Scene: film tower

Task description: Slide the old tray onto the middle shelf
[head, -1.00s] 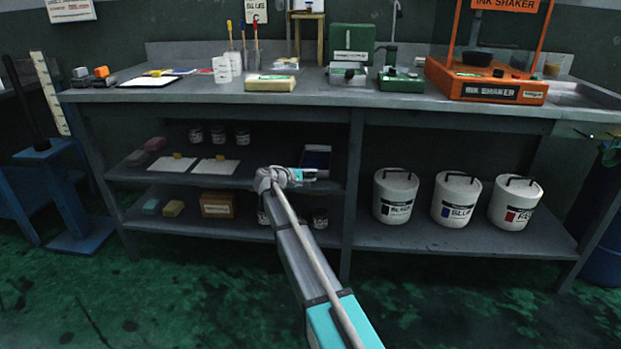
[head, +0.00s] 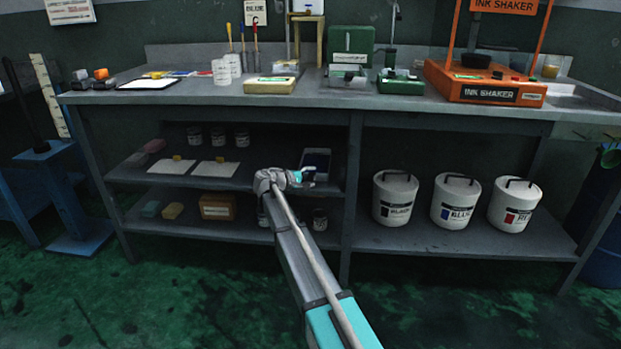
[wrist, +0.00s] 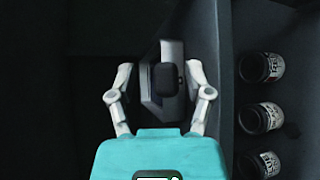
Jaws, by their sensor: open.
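A flat dark-blue piece with a pale rim, which looks like the tray (head: 317,158), is at the right end of the middle shelf (head: 262,182) under the bench. My gripper (head: 306,176) is at the shelf's front edge, just in front of that piece. In the wrist view my gripper (wrist: 160,82) is open, its two pale fingers spread. A grey flat piece with a dark rounded block (wrist: 168,80) shows between and beyond the fingers. I cannot tell whether it is the same tray, or whether the fingers touch it.
Small jars (head: 218,137) and two pale sheets (head: 193,167) are left on the middle shelf. A brown box (head: 217,206) is below. Large tubs (head: 395,199) stand right of the bench's middle post (head: 353,170). Labelled jars (wrist: 262,67) line the wrist view's right side.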

